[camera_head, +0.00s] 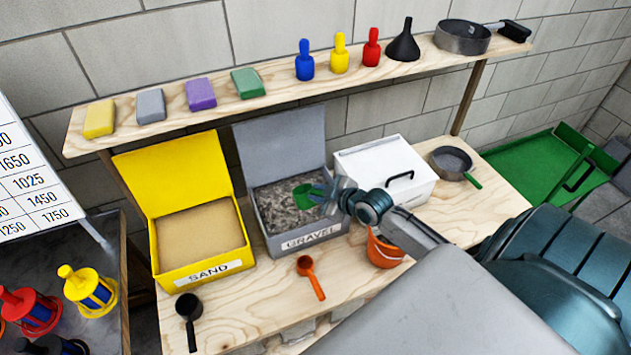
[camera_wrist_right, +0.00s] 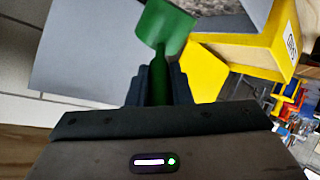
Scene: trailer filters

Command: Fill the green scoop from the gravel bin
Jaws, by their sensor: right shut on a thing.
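The green scoop (camera_head: 306,195) is over the open grey gravel bin (camera_head: 318,237) in the head view. My right gripper (camera_head: 330,200) is shut on the scoop's handle and comes in from the right. In the right wrist view the green scoop (camera_wrist_right: 165,30) sticks out beyond the jaws of my right gripper (camera_wrist_right: 160,85). I cannot tell whether the scoop touches the gravel (camera_head: 275,197) or whether it holds any. My left gripper is not in view.
The open yellow sand bin (camera_head: 160,255) stands to the left. A closed white bin (camera_head: 408,165) stands to the right. A shelf (camera_head: 290,88) runs above the bins.

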